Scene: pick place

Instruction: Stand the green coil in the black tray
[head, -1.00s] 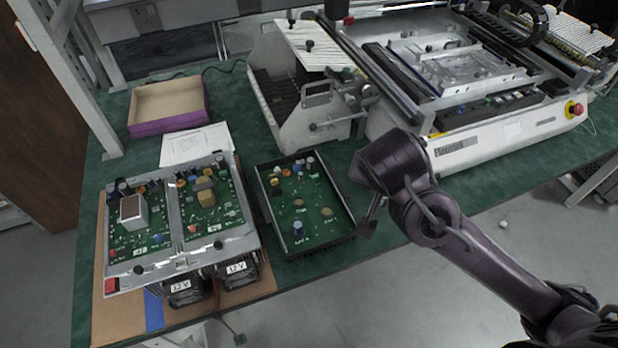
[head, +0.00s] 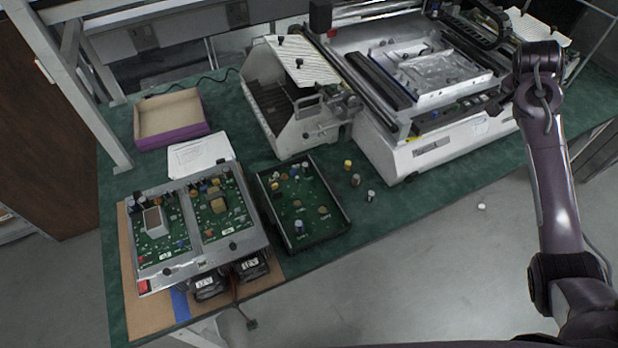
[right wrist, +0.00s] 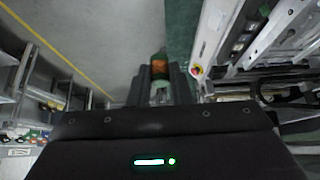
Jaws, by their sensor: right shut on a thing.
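The black tray (head: 320,241) lies on the green table mat, with a green board and several small parts inside it. My right gripper (right wrist: 160,78) is shut on the green coil (right wrist: 159,63), which shows green and copper-orange between the fingers in the right wrist view. In the head view, the right gripper (head: 497,106) is at the right, by the white machine's front, well away from the tray. The coil cannot be made out there. My left gripper is not in view.
Several small parts (head: 355,180) stand on the mat just right of the tray. A silver-framed board unit (head: 262,242) is left of it, a white fixture (head: 300,130) behind. The large white machine (head: 420,155) stands at the right. A purple box (head: 172,142) sits at the back left.

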